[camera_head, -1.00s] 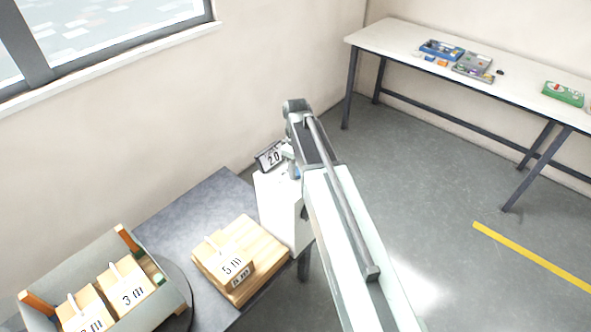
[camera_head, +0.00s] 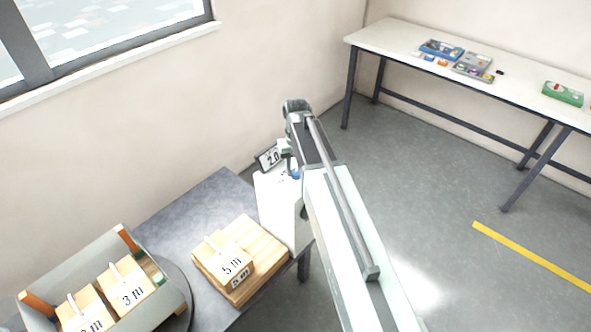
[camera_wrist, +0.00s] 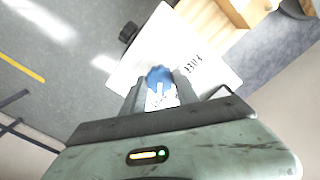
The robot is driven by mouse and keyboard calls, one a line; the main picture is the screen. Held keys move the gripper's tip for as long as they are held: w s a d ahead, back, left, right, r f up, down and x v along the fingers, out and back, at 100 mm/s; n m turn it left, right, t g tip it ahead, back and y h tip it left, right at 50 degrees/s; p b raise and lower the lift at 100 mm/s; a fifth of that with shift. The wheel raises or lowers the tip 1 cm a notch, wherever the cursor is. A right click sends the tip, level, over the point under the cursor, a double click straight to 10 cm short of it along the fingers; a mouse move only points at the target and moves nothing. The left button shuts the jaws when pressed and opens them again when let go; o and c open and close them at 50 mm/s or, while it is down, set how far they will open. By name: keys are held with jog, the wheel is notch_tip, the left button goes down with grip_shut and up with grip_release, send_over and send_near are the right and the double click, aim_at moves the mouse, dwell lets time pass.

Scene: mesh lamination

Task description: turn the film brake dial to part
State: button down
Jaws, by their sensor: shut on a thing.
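The film brake dial (camera_wrist: 158,76) is a blue knob with a white pointer mark, on the white top of a box-shaped unit (camera_wrist: 213,53) in the wrist view. My gripper (camera_wrist: 160,92) is shut on the dial, with one dark finger on each side of it. Black lettering shows on the white face to the right of the dial, too small to read surely. In the head view the white unit (camera_head: 283,212) stands at the right end of the grey table. A bit of the blue dial (camera_head: 295,174) shows beside my arm, which hides much of the unit's top.
A display reading 2.0 (camera_head: 268,158) stands behind the unit. A wooden block stack (camera_head: 240,290) marked 5 m lies left of it on the grey table (camera_head: 190,215). A grey tray (camera_head: 172,300) holds blocks. A white bench (camera_head: 400,45) stands far right across clear floor.

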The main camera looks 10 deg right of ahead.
aim_at(296, 172)
jog(key=shift+s+m, duration=0.1)
jog(key=shift+m, duration=0.5)
jog(key=c, duration=0.9)
grip_release()
notch_tip(296, 172, up, 8)
jog(key=p, duration=0.8)
jog(key=shift+f, duration=0.1)
